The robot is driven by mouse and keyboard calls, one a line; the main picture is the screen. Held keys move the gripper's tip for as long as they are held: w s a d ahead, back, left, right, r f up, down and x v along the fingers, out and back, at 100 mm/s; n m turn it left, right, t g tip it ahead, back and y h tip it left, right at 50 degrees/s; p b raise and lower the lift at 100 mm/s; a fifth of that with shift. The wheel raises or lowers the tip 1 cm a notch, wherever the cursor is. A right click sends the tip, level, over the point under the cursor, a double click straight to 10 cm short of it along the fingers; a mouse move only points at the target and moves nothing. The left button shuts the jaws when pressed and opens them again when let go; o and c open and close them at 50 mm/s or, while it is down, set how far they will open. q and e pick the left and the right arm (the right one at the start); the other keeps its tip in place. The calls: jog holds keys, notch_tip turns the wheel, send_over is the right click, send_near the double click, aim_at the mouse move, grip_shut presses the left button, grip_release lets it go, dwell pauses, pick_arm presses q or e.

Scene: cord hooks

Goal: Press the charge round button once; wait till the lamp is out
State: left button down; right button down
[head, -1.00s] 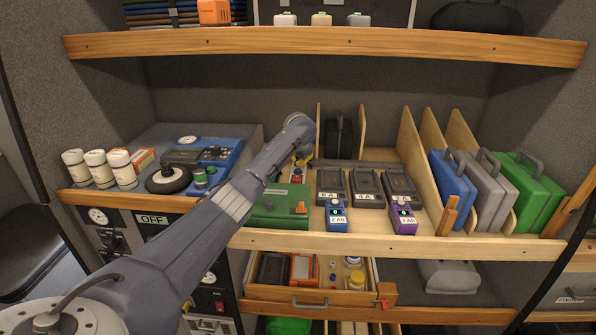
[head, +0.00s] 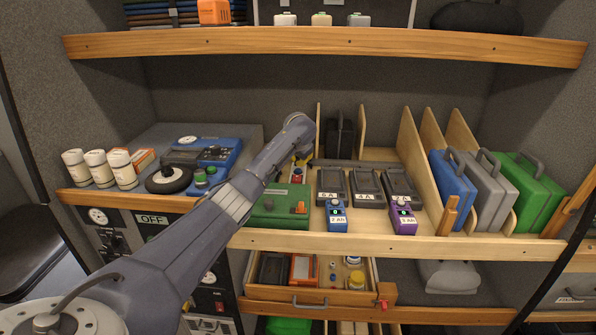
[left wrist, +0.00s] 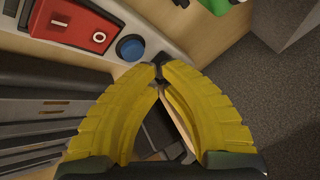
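In the left wrist view a round blue button (left wrist: 131,47) sits on a pale panel beside a red rocker switch (left wrist: 88,24) marked I and O. My left gripper's yellow fingers (left wrist: 159,70) curve together, tips meeting with nothing seen between them, just right of the blue button in the picture; contact cannot be told. In the head view my left gripper (head: 301,160) is small and partly hidden by its wrist, above the red switch (head: 297,175) at the left of the chargers. No lamp can be clearly identified. My right gripper is not in view.
Several black chargers (head: 367,187) stand on the shelf, with a blue battery (head: 337,215) and a purple battery (head: 402,219) in front. A green box (head: 281,207) lies beside my forearm. Wooden dividers (head: 411,160) and upright cases stand right. An open drawer (head: 310,297) juts out below.

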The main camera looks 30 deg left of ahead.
pick_arm(q)
jog(key=shift+f, duration=0.1)
jog(key=shift+f, duration=0.3)
jog(key=shift+f, duration=0.5)
dwell(1.1)
jog(key=shift+r, duration=0.85)
jog(key=shift+r, duration=0.1)
jog(key=shift+r, duration=2.45)
